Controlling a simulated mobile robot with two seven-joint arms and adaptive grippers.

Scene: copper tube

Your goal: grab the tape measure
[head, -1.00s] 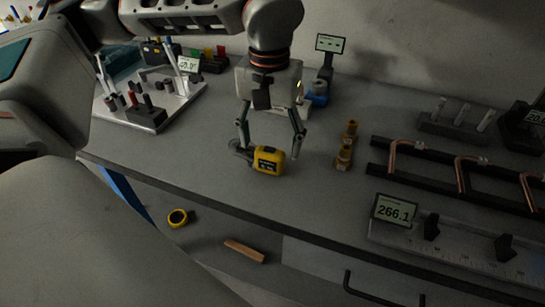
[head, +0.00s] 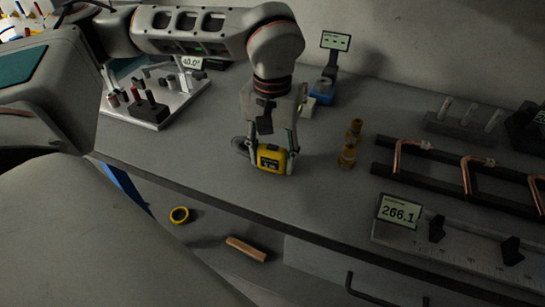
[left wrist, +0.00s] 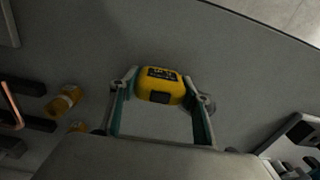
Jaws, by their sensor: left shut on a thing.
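The yellow tape measure (head: 270,159) with a dark label is on the grey bench near its front edge. My left gripper (head: 273,168) points down over it, with one finger on each side, shut on it. In the left wrist view the tape measure (left wrist: 160,86) sits between the two fingertips of the left gripper (left wrist: 158,92). Whether it still touches the bench is hard to tell. My right gripper is not in view.
Brass fittings (head: 350,143) stand to the right of the tape measure. Copper tubes on a black rack (head: 455,180) and a gauge reading 266.1 (head: 398,211) are further right. A tool tray (head: 170,105) is at left.

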